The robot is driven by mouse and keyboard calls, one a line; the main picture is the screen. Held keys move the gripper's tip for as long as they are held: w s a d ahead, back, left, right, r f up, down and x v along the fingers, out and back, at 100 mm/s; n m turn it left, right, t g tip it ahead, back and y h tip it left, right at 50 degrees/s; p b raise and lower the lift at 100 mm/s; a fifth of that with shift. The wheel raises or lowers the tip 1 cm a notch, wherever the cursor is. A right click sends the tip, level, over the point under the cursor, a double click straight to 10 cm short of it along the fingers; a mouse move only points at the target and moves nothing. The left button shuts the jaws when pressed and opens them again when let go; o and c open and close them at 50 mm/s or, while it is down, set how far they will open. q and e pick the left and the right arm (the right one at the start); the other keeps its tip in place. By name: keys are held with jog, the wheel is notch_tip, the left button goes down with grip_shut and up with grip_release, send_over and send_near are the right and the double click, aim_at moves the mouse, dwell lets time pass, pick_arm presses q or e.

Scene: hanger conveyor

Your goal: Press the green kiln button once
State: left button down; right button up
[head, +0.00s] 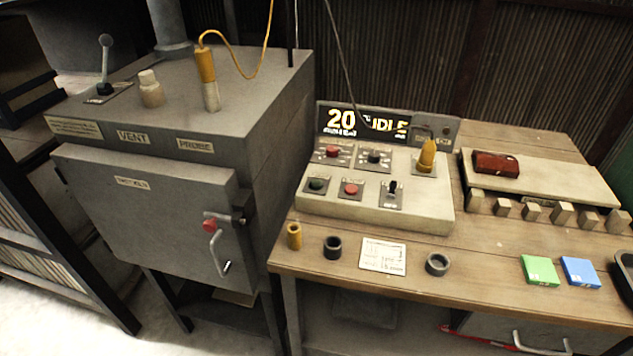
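The green kiln button (317,185) is a dark green round button on a small plate at the lower left of the control panel (372,213). A red button (351,189) sits just to its right. Another red button or knob (332,152) and a black knob (375,157) are in the row above. The display (366,122) behind them reads 20 and IDLE. The panel stands on the wooden bench, and nothing covers the green button. Neither of my grippers shows in the head view.
The grey kiln (145,200) stands left of the bench (480,240), its door closed. Green (540,270) and blue (580,272) blocks lie right.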

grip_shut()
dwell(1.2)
